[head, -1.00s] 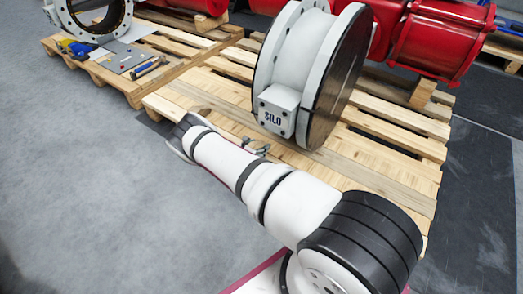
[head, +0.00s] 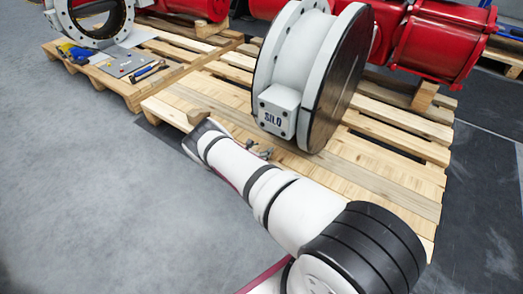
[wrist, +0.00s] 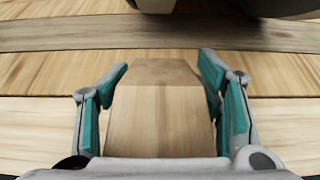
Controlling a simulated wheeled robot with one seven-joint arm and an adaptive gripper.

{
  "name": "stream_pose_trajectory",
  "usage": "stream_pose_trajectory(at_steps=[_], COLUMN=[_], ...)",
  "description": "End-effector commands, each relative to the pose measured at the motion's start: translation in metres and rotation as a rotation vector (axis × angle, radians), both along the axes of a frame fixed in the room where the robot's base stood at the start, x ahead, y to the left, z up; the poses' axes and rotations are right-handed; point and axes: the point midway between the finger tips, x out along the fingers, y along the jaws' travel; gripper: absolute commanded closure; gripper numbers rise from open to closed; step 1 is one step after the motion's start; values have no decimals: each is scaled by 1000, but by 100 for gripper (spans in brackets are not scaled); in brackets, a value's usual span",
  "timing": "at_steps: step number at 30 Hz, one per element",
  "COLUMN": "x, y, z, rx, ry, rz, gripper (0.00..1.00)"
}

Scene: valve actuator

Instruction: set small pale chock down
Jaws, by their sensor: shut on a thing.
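The small pale chock (wrist: 158,112) is a light wooden block between the two teal-padded fingers of my gripper (wrist: 162,70) in the wrist view. The gripper is shut on it. In the head view the chock (head: 199,115) shows just past the end of my arm, over the near left part of the wooden pallet (head: 400,178). My gripper's fingers are mostly hidden there behind my own wrist. I cannot tell whether the chock touches the slats.
A large white and black valve disc marked SILO (head: 277,110) stands upright on the pallet, right of my gripper. A second pallet (head: 122,88) with tools is at the left. Red cylinders (head: 437,45) lie behind.

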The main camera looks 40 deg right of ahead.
Motion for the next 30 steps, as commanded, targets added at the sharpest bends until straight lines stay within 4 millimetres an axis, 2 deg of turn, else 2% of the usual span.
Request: stream_pose_trajectory(at_steps=[2, 3, 5, 18, 23, 30], x=[0, 0, 0, 0, -7, -23], y=[0, 0, 0, 2, 24, 67], z=[-2, -2, -2, 2, 14, 33], rx=[-1, 0, 0, 1, 0, 1], ry=[1, 0, 0, 0, 1, 1], rz=[0, 0, 0, 1, 5, 4], gripper=[82, 33, 19, 18, 18, 18])
